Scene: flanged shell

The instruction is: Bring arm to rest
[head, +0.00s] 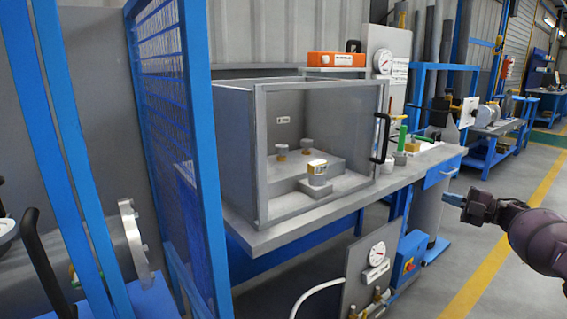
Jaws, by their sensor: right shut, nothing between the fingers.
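My right gripper (455,200) is at the right of the head view, at the end of my dark purple arm. Its small blue-grey fingers are shut and empty. It hangs in free air in front of the workbench's right end, touching nothing that I can see. My left gripper does not show. At the lower left lies a grey cylindrical shell (95,250) with a light flange ring (133,235) at its right end, partly behind blue posts.
A blue mesh guard (165,110) stands left of a clear-walled cabinet (262,150) on a grey workbench (290,232). A gauge panel (372,262) stands low in front. Open floor with a yellow line (480,280) lies below my right arm.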

